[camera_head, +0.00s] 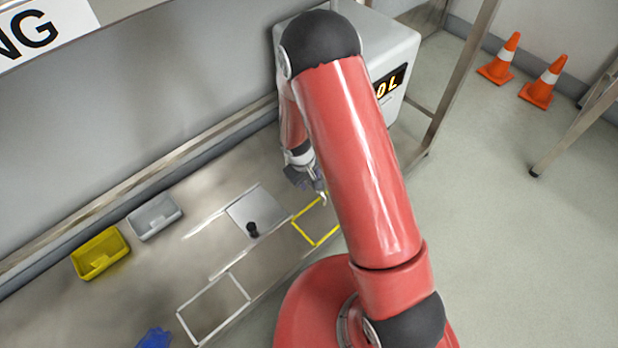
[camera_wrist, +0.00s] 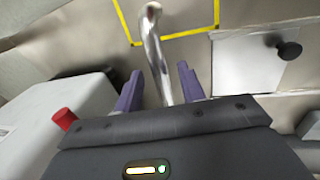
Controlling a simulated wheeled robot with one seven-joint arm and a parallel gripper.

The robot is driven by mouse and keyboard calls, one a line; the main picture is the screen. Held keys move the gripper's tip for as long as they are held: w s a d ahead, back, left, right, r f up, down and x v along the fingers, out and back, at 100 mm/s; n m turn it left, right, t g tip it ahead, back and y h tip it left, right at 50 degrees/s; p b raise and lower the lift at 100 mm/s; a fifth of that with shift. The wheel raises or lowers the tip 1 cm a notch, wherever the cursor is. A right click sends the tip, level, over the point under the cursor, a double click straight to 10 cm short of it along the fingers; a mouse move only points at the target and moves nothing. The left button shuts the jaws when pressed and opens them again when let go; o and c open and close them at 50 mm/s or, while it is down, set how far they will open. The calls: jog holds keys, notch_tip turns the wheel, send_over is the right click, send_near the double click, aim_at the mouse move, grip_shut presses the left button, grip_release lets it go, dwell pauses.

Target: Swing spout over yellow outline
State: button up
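The curved metal spout (camera_wrist: 155,52) rises between the two purple fingers of my gripper (camera_wrist: 160,88) in the wrist view. The fingers stand apart with a gap on each side of the spout, so my gripper is open around it. The spout's end appears inside the yellow outline (camera_wrist: 180,34) in the wrist view; its height above the surface is hard to tell. In the head view, my gripper (camera_head: 318,186) is just beyond the yellow outline (camera_head: 304,238) on the bench. My arm hides part of the outline and most of the spout there.
A metal plate (camera_head: 250,208) with a black knob (camera_head: 252,229) lies left of the yellow outline. A white outline (camera_head: 183,318), grey bin (camera_head: 155,216), yellow bin (camera_head: 100,254) and blue item (camera_head: 154,339) are farther left. A pale box (camera_head: 392,42) stands behind my arm.

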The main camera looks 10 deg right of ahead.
notch_tip(320, 180, up, 8)
jog(key=a+p, duration=0.1)
jog(key=shift+s+a+f, duration=0.15)
jog(key=shift+s+f, duration=0.05)
jog(key=shift+s, duration=0.25)
dwell(0.5)
